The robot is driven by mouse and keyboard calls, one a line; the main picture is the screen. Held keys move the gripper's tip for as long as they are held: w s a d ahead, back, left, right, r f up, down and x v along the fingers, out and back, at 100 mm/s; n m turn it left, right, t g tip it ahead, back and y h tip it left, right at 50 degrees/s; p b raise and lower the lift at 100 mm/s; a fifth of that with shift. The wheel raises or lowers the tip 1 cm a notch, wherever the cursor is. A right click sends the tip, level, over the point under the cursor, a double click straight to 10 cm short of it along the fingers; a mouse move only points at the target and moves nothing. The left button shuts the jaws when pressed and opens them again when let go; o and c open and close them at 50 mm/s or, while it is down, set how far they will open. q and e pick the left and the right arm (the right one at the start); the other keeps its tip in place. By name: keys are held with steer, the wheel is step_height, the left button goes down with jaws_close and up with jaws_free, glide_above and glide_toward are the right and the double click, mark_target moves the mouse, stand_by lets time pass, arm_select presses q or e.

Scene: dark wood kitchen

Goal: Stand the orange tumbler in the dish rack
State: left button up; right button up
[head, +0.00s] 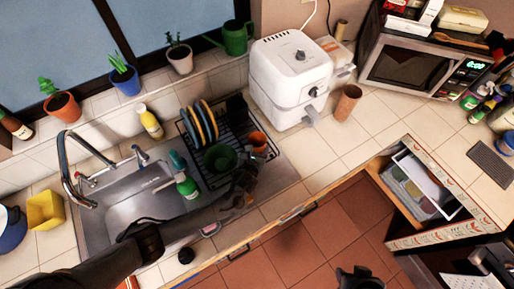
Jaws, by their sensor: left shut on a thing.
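The orange tumbler (258,141) is at the right end of the dish rack (214,181), beside a green bowl or cup (221,158). My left gripper (248,166) reaches in from the front of the rack and is shut on the orange tumbler. The gripper and wrist hide its lower part, so I cannot tell whether its base touches the rack. My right gripper (360,273) is low at the bottom edge, over the floor and away from the counter; its jaw opening is unclear.
Several plates (199,124) stand in the rack's back left. The sink (145,203) with a green bottle (187,185) is to its left. A white air fryer (290,78) stands close behind right. A brown cup (347,102) is on the right counter, near an open drawer (425,190).

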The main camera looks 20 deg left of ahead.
arm_select(q)
steer(key=o, duration=0.8)
steer(key=shift+f, duration=0.1)
steer(key=shift+o, duration=0.2)
